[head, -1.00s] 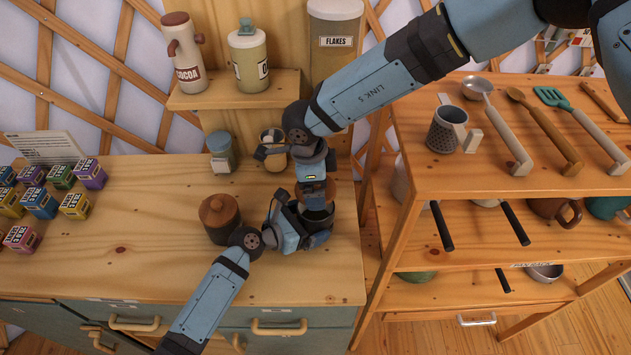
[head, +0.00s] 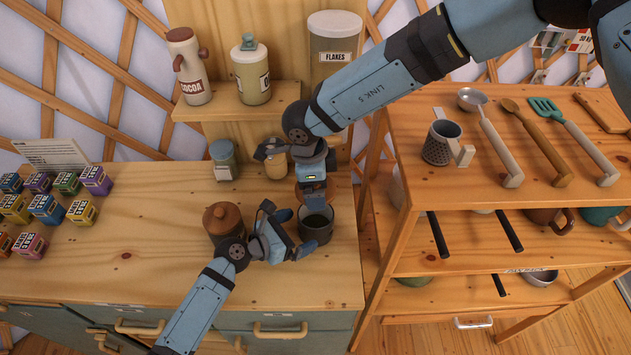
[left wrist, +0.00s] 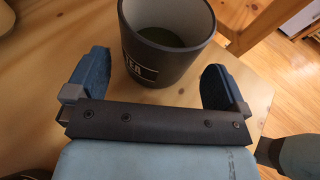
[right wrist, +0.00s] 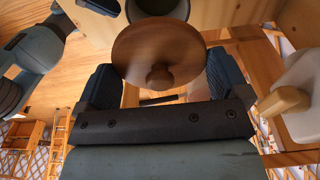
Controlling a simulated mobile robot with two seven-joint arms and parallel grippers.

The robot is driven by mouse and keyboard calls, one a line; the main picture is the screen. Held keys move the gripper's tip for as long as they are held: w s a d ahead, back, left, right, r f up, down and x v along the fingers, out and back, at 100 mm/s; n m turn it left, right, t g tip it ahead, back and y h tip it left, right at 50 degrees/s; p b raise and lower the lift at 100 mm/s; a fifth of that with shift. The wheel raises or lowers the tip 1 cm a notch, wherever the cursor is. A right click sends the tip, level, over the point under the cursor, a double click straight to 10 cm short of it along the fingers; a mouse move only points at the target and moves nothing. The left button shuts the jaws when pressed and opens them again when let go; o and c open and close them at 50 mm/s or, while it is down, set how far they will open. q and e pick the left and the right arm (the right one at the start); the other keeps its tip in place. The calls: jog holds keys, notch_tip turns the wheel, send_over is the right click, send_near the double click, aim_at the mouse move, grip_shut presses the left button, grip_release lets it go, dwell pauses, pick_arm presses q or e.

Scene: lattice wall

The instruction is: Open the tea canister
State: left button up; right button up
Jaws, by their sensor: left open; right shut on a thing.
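The dark grey canister (head: 317,238) stands open near the counter's right end.
A dark jar with a wooden lid (head: 222,218) stands close behind my left wrist. Colourful small boxes (head: 47,209) fill the left; the counter between is clear. A utensil shelf (head: 510,150) adjoins the right.

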pick_arm(q)
jog(key=v, duration=1.2)
jog(key=shift+r, duration=0.1)
